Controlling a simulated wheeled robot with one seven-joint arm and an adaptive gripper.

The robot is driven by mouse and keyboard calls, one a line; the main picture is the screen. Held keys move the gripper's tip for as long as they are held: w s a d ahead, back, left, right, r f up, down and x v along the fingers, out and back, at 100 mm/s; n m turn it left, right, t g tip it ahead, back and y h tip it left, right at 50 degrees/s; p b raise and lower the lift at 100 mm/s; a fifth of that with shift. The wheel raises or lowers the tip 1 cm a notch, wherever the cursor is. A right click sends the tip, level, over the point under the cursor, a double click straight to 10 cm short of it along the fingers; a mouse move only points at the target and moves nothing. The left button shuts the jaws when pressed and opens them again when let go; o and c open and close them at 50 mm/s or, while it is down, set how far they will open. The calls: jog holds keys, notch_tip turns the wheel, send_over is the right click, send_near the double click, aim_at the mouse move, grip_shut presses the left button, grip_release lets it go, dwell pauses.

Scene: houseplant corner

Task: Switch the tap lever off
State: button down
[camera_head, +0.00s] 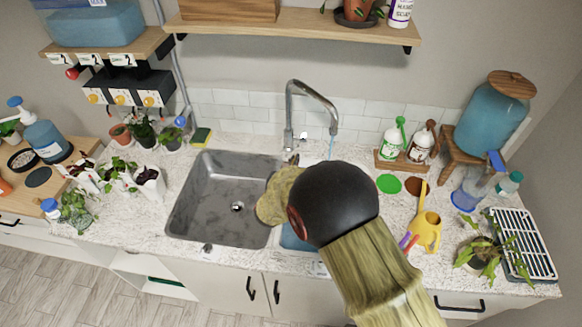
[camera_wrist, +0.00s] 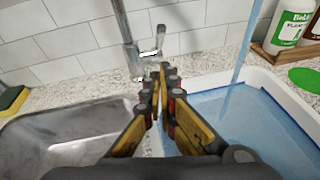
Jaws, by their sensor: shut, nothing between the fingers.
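The chrome tap (camera_head: 289,115) stands behind the sinks, with its spout arching right. In the wrist view its body (camera_wrist: 122,25) rises at top centre, and its short lever (camera_wrist: 158,40) sticks up to the right of it. Water runs in a blue stream (camera_wrist: 243,55) into the white right basin (camera_wrist: 275,75), which holds blue water. My gripper (camera_wrist: 161,75) is shut and empty. Its fingertips are just in front of and below the lever in the picture; I cannot tell whether they touch it. In the head view my arm hides the fingertips and much of the right basin.
The empty grey sink (camera_head: 215,185) lies left of my gripper. Bottles in a wooden caddy (camera_head: 400,160) stand right of the tap. A shelf (camera_head: 290,28) hangs above.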

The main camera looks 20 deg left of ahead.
jog(key=w, duration=0.7)
jog(key=shift+a+r, duration=0.2)
jog(key=shift+r, duration=0.25)
jog(key=shift+r, duration=0.1)
jog(key=shift+w+a+r+g+p, duration=0.1)
jog(key=shift+w+r+g+p, duration=0.2)
jog(key=shift+p, duration=0.4)
